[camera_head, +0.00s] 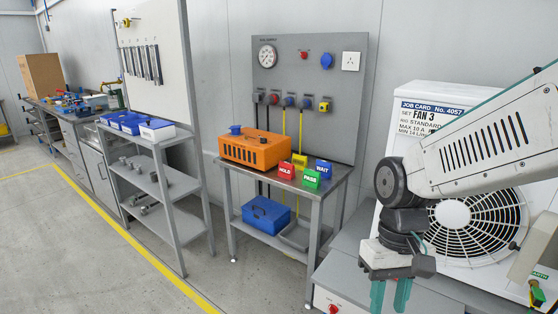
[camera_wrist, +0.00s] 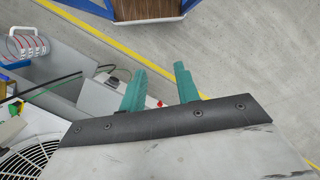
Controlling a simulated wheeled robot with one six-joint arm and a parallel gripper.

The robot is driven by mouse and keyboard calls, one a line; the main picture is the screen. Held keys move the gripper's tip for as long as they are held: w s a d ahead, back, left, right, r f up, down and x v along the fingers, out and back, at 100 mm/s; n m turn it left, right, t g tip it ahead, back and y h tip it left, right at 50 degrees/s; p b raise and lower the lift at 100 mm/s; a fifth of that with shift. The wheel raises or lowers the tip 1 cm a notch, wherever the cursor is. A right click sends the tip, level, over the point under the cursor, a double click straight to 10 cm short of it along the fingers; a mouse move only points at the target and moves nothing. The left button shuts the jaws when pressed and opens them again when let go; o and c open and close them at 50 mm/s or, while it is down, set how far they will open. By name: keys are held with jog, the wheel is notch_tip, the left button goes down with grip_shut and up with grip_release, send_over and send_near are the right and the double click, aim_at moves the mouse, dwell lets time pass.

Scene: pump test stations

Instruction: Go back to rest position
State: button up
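My gripper (camera_head: 390,295) hangs at the lower right of the head view, its green fingers pointing down in front of the fan unit (camera_head: 468,228) and beside the grey bench top. The wrist view also shows the two green fingers of my gripper (camera_wrist: 160,77), spread apart with nothing between them. Behind them in that view are a grey cabinet and bare floor. The lower ends of the fingers are near the bottom of the head view.
A job card (camera_head: 431,118) reads FAN 3. The middle bench (camera_head: 272,177) holds an orange box (camera_head: 254,150) and red, green, blue and yellow signs. A grey shelf rack (camera_head: 157,185) stands left. The floor (camera_head: 80,255) at left is clear, crossed by a yellow line.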

jog(key=s+d+r+m+t, duration=0.1)
jog(key=s+d+r+t, duration=0.3)
jog(key=s+d+r, duration=0.4)
jog(key=shift+s+r+m, duration=0.35)
jog(key=shift+r+m, duration=0.05)
jog(key=shift+r, duration=0.45)
